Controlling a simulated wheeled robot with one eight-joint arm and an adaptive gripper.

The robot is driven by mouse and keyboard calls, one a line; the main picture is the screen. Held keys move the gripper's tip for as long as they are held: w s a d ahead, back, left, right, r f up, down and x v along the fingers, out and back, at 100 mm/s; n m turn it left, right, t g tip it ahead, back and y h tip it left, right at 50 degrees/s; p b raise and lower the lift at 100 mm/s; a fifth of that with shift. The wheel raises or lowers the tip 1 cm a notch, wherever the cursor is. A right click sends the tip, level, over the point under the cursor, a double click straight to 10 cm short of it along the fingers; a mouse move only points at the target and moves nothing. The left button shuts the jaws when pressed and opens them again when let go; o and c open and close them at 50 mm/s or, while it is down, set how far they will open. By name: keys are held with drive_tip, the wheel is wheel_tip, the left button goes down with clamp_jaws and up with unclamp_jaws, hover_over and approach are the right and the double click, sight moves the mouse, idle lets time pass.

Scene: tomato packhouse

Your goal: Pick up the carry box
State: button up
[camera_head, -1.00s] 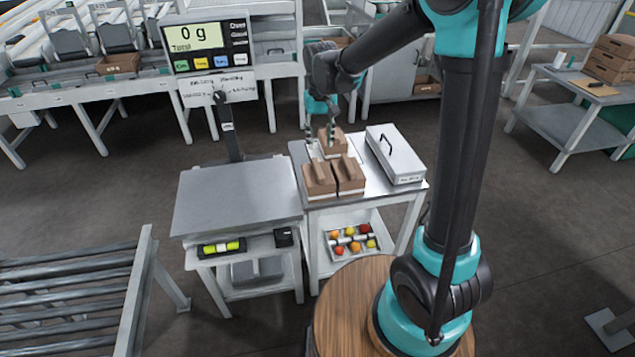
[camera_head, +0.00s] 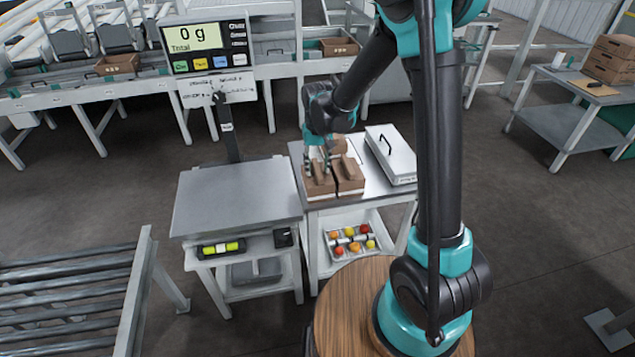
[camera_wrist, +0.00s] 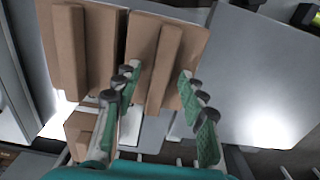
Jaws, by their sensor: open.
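Three brown boxes, each with a raised grip bar on top, stand on the small cart in the head view: front left (camera_head: 319,188), front right (camera_head: 350,179) and back (camera_head: 354,146), partly hidden. My gripper (camera_head: 321,166) is open above the front left box. In the wrist view, that box (camera_wrist: 144,48) is at upper middle, and its grip bar lies between the fingers of my gripper (camera_wrist: 159,76). The fingers appear to straddle the bar; contact cannot be told. The front right box (camera_wrist: 98,25) is to the left, and the back box (camera_wrist: 77,128) is at lower left.
A white case (camera_head: 397,160) with a black handle lies right of the boxes on the cart (camera_head: 322,207). A tray (camera_head: 335,257) of coloured tomatoes is on its lower shelf. A scale with a bare platform (camera_head: 235,197) stands to the left, its display (camera_head: 194,38) showing 0 g.

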clamp_jaws()
drive_tip(key=shift+r, duration=0.15)
idle(0.4)
